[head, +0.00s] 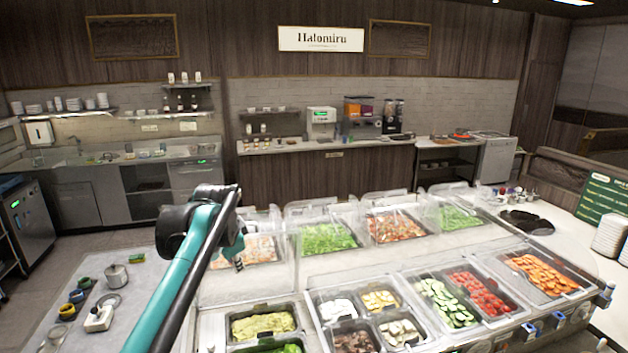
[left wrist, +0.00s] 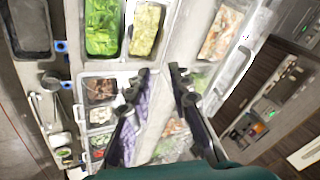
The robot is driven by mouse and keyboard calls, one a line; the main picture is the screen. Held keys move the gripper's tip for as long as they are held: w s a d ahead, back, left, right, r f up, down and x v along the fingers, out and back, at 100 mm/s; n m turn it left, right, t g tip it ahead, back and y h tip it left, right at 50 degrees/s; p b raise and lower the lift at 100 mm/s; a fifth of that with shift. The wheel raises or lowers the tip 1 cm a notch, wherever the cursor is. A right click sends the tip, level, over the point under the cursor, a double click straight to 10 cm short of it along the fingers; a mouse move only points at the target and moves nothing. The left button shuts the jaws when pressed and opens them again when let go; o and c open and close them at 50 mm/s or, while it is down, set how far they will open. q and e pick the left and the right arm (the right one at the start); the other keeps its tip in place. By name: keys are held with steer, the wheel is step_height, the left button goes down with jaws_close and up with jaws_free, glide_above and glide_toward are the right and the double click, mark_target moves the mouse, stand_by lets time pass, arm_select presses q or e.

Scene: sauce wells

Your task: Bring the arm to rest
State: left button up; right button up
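My left arm reaches up from the bottom left of the head view and bends over the counter. Its gripper (head: 238,262) hangs above the left part of the food counter, near a well of shrimp-coloured food (head: 258,248). In the left wrist view the two fingers of the left gripper (left wrist: 159,72) are apart, with nothing between them but the counter below. My right arm and gripper show in neither view.
The counter holds wells of guacamole-like mash (head: 262,324), lettuce (head: 328,238), cucumber (head: 445,303) and carrots (head: 547,274). Clear guards (head: 310,212) stand along its far side. A grey side table (head: 140,318) at left holds a metal pot (head: 117,276) and small cups.

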arm_select(q)
steer(key=s+d+f+n+b, duration=0.1)
steer(key=s+f+n+b, duration=0.3)
steer(key=s+f+b, duration=0.6)
steer(key=s+d+f+n+t+h+b, duration=0.1)
steer(key=s+f+n+b, duration=0.4)
steer(key=s+f, duration=1.5)
step_height(320, 180, down, 11)
steer(key=b, duration=0.5)
steer(key=shift+d, duration=0.3)
